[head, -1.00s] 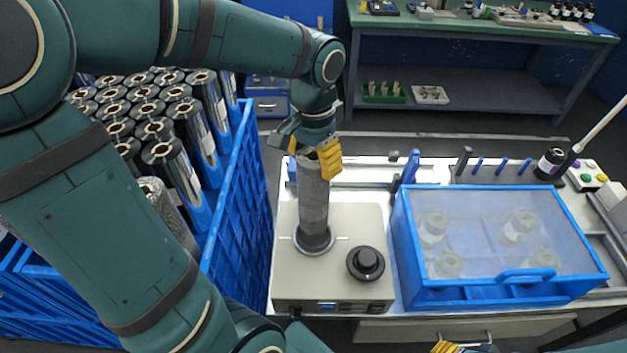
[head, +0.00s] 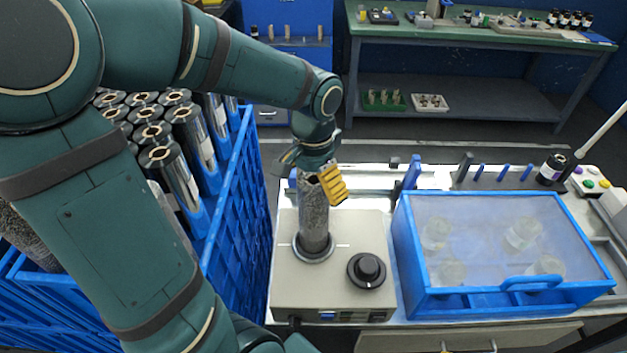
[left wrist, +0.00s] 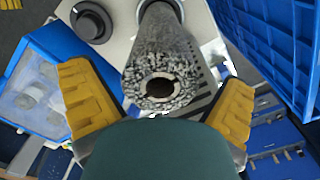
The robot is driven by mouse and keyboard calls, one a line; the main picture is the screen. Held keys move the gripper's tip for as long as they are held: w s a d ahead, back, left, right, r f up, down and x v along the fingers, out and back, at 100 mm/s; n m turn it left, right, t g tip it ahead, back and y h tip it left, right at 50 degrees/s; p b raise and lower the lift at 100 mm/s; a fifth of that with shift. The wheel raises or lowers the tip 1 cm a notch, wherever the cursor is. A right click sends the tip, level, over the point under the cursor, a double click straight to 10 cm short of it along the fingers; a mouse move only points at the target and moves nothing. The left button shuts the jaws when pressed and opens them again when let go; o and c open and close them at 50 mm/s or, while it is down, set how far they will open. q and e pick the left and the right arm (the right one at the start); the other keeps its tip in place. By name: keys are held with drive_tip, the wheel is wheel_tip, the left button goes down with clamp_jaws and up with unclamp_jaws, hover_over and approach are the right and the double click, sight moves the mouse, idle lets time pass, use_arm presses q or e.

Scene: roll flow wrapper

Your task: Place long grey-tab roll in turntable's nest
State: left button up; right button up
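A long grey speckled roll (head: 314,218) stands about upright with its lower end inside the dark ring of the turntable's nest (head: 314,252). In the left wrist view I look down on the roll's open hollow end (left wrist: 160,88). My left gripper (head: 322,182) is at the roll's top end. Its yellow fingers (left wrist: 160,100) are spread on either side of the roll, with gaps showing, so it is open. No coloured tab can be made out on the roll.
The turntable box (head: 335,290) has a black knob (head: 366,269) right of the nest. A blue clear-lidded case (head: 503,245) stands to the right. A blue crate (head: 236,215) with several shiny rolls (head: 165,160) is on the left. A green-topped bench (head: 480,32) is behind.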

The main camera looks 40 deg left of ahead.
use_arm(q)
drive_tip(key=shift+r, duration=0.55)
wheel_tip(320, 180, up, 11)
drive_tip(key=p, duration=0.3)
idle(0.4)
